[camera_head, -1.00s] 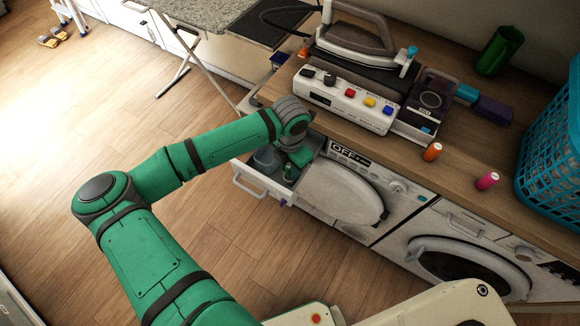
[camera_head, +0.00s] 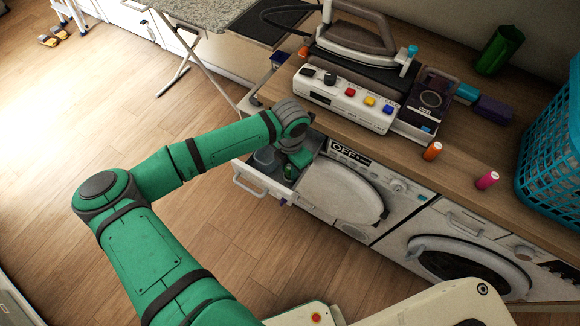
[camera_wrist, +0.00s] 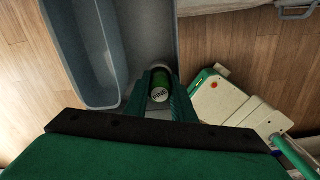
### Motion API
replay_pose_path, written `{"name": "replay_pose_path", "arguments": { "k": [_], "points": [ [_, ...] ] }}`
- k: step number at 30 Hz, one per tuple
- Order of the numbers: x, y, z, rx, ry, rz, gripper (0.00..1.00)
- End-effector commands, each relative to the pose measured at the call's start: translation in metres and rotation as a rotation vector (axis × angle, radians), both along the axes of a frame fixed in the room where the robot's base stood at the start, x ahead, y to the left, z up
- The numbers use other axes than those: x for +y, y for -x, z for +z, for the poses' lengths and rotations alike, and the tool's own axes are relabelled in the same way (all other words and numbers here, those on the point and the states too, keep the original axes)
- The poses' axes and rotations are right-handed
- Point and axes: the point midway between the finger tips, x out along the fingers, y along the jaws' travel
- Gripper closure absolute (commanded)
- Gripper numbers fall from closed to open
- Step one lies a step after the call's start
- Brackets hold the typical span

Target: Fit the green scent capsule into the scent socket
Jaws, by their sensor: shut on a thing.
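The green scent capsule, with a white end marked "PINE", shows between my fingers in the wrist view (camera_wrist: 159,93). My gripper (camera_wrist: 160,80) is shut on it. In the head view my gripper (camera_head: 297,157) points down at the open grey drawer (camera_head: 262,183), and the capsule (camera_head: 289,172) shows as a small dark green shape at its tips. In the wrist view the capsule is over the plain right part of the drawer (camera_wrist: 143,25), beside a deep compartment. I cannot tell whether it touches the drawer. I cannot make out the scent socket for sure.
An orange capsule (camera_head: 432,151) and a pink capsule (camera_head: 487,180) stand on the wooden counter. A blue basket (camera_head: 552,150) and a green cup (camera_head: 498,50) stand right.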

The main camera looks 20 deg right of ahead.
Motion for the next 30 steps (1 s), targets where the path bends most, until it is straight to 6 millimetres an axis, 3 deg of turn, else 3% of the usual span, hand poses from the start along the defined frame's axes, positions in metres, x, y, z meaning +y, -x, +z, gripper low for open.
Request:
{"name": "replay_pose_path", "arguments": {
  "k": [10, 11, 13, 30],
  "points": [
    [-0.0004, 0.0002, -0.0074, 0.001, 0.001, 0.0, 0.98],
    [-0.0004, 0.0002, -0.0074, 0.0, 0.001, -0.001, 0.72],
    [-0.0003, 0.0002, -0.0074, 0.0, 0.001, -0.001, 0.56],
    [-0.0033, 0.0046, -0.0085, 0.008, 0.006, -0.006, 0.55]
  ]
}}
